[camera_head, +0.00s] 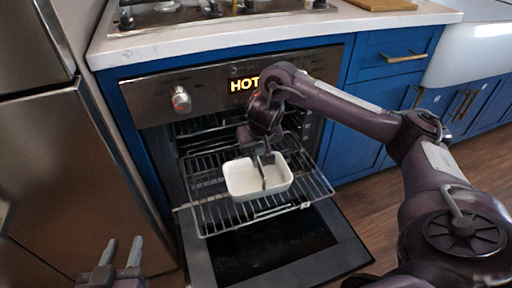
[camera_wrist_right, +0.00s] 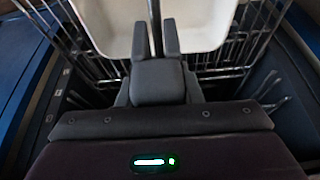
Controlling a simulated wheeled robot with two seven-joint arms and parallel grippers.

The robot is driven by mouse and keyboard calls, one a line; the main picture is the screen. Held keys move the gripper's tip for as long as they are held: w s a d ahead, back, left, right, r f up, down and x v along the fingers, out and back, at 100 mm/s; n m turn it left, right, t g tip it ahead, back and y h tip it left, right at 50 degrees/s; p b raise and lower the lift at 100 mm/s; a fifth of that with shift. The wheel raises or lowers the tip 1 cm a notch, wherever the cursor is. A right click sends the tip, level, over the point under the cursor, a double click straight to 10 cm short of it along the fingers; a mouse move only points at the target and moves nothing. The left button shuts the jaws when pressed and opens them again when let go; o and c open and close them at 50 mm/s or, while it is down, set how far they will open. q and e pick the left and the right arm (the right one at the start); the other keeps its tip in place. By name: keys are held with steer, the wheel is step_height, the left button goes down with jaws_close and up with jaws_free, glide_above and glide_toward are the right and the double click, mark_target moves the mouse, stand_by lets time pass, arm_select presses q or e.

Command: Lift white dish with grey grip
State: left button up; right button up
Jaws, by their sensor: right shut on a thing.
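The white dish (camera_head: 241,180) is on or just above the pulled-out wire rack of the open oven; I cannot tell whether it touches the rack. Its grey grip (camera_head: 264,180) is a thin bar across the dish. My right gripper (camera_head: 262,160) reaches down from above and is shut on the grey grip. In the right wrist view, the grip (camera_wrist_right: 155,25) stands between my two fingers, with the white dish (camera_wrist_right: 205,22) beyond. My left gripper (camera_head: 122,250) is at the bottom left, empty, with its fingers apart.
The oven rack (camera_head: 208,218) sticks out above the lowered oven door (camera_head: 275,255). A lit "HOT" sign (camera_head: 244,85) shows on the oven panel. A steel fridge (camera_head: 75,170) stands close on the left. The white counter (camera_head: 230,38) runs above the oven. Wooden floor shows at right.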

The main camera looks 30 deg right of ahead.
steer(key=shift+r+p, duration=0.15)
steer(key=shift+p, duration=0.5)
stand_by(0.4)
steer(key=shift+f+p, duration=0.25)
steer(key=shift+p, duration=0.4)
steer(key=shift+f, duration=0.25)
steer(key=shift+f+b, duration=0.35)
steer(key=shift+f, duration=0.6)
steer(key=shift+f, duration=0.2)
